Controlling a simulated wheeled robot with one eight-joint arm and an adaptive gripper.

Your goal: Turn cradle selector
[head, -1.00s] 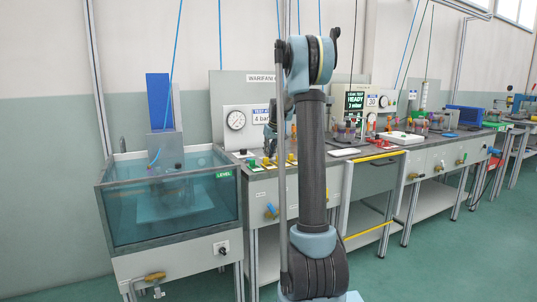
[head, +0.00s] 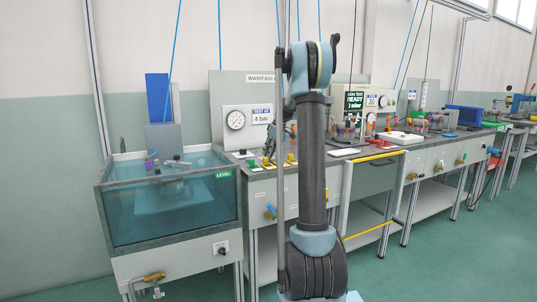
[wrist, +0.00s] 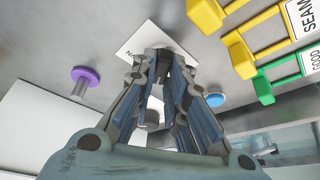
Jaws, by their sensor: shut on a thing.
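My gripper (wrist: 165,62) is shut in the wrist view, its tips down at a grey panel. The cradle selector appears to be between the fingers, mostly hidden by them. A white label (wrist: 136,42) with partly covered lettering lies just behind the tips. In the head view my gripper (head: 269,148) is low over the bench, partly hidden by my own arm. The cradle (head: 172,164) shows at the top of the glass water tank (head: 120,212), under a grey plate and a blue panel (head: 157,97).
A purple round knob (wrist: 86,75) stands left of my gripper and a blue one (wrist: 215,100) right of it. Yellow (wrist: 240,54) and green (wrist: 262,87) pieces stand at upper right. A pressure gauge (head: 235,120) stands behind the bench.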

